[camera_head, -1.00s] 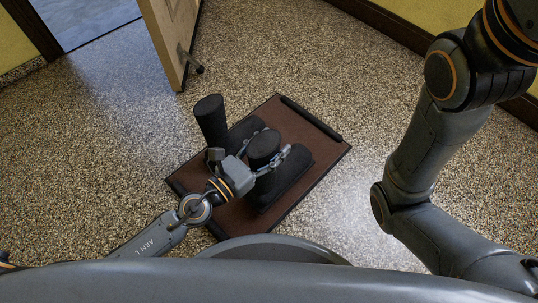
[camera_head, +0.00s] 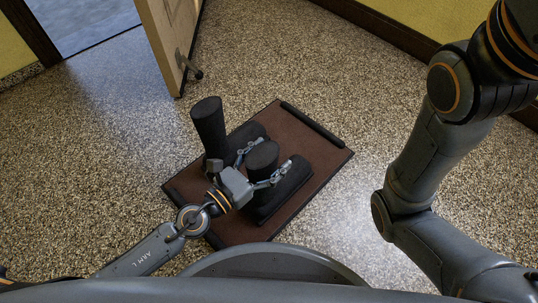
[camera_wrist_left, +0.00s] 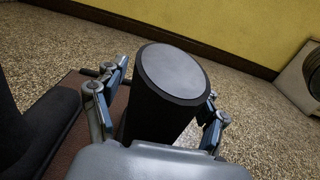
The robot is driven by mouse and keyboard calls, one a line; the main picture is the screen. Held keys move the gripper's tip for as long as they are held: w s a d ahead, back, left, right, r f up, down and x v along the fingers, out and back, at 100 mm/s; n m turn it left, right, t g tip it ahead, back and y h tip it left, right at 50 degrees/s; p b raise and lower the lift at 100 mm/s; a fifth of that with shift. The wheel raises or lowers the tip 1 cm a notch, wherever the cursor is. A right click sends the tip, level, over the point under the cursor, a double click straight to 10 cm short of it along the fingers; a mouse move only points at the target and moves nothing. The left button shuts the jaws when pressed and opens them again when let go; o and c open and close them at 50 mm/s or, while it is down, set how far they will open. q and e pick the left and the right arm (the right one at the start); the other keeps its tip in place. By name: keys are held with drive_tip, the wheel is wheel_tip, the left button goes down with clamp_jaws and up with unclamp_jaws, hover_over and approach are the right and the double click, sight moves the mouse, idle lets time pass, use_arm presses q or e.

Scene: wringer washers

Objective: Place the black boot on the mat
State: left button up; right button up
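Two black boots stand upright on the brown mat (camera_head: 318,150) in the head view. The nearer boot (camera_head: 263,157) has its shaft between the fingers of my left gripper (camera_head: 273,153). The other boot (camera_head: 208,125) stands to its left, its toe pointing up-right. In the left wrist view the nearer boot's round grey top (camera_wrist_left: 172,73) is close, with a blue-padded finger on each side. The fingers are spread, and gaps show beside the shaft. The other boot (camera_wrist_left: 50,128) is at the left edge there. My right gripper is out of view; only its arm shows.
The mat has dark edges and a thick dark bar (camera_head: 312,124) at its far side. An open door (camera_head: 170,40) stands at the upper left. Speckled floor (camera_head: 110,150) around the mat is clear. Yellow walls with dark baseboard are at the back.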

sight(249, 175)
use_arm(q)
drive_tip(key=shift+r, duration=0.15)
drive_tip(key=b+v, duration=0.3)
drive_tip(key=v, duration=0.2)
drive_tip(key=b+v, duration=0.3)
drive_tip(key=v, duration=0.3)
drive_tip(key=shift+f, duration=0.25)
drive_tip(key=shift+s+a+r+b, duration=0.25)
drive_tip(key=shift+s+a+b, duration=0.05)
drive_tip(key=shift+s+a, duration=0.1)
